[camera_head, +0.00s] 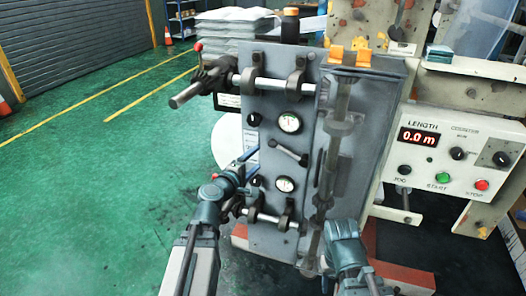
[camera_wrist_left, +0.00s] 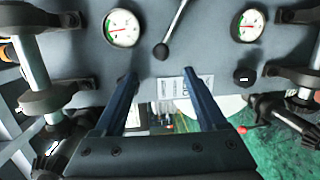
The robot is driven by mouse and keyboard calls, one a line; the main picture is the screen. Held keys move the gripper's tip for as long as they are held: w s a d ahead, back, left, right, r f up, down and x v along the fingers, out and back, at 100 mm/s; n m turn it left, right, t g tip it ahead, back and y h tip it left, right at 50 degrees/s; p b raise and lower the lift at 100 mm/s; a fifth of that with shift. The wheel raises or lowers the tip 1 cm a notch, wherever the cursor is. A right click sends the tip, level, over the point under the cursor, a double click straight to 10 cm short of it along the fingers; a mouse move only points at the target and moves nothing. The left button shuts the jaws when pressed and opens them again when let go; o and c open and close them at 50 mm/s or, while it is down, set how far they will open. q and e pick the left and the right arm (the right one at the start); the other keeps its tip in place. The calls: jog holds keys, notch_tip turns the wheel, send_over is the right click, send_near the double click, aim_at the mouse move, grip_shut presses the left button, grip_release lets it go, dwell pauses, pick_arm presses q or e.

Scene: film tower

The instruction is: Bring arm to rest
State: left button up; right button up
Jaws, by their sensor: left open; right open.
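My left gripper (camera_head: 248,163) is open and empty in the head view, in front of the lower left part of the grey machine panel (camera_head: 268,110). Its two blue fingers, seen in the left wrist view (camera_wrist_left: 163,85), stand wide apart with nothing between them, before the panel's edge and a small label (camera_wrist_left: 171,88). My right arm comes in at the bottom, and my right gripper (camera_head: 343,240) is beside the panel's lower right corner. Its fingers are hard to make out, and I see nothing held there.
The panel bears two round gauges (camera_head: 289,122), a lever (camera_head: 290,153) and horizontal shafts (camera_head: 264,83). A control box (camera_head: 446,160) on the right reads 0.0 m. A pallet of wrapped stacks (camera_head: 228,35) stands behind. The green floor (camera_head: 90,190) on the left is clear.

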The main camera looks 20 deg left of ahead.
pick_arm(q)
jog(key=s+d+f+m+g+h, duration=0.1)
jog(key=s+d+f+m+g, duration=0.25)
jog(key=d+f+m, duration=0.2)
jog(key=s+d+f+m+g+h, duration=0.2)
jog(key=d+f+m+g, duration=0.3)
jog(key=d+f, duration=0.1)
jog(key=s+a+f+m+g+y, duration=0.4)
jog(key=s+f+m+g+y, duration=0.3)
jog(key=s, duration=0.4)
jog(key=s+d+f+m+g, duration=0.1)
jog(key=s+d, duration=0.2)
jog(key=d, duration=0.2)
jog(key=s+d+m, duration=0.2)
jog(key=s+d, duration=0.1)
jog(key=d, duration=0.3)
notch_tip(320, 180, up, 18)
jog(key=p, duration=1.8)
jog(key=shift+s+r+p, duration=0.15)
jog(key=shift+r+p, duration=0.05)
jog(key=shift+p, duration=0.1)
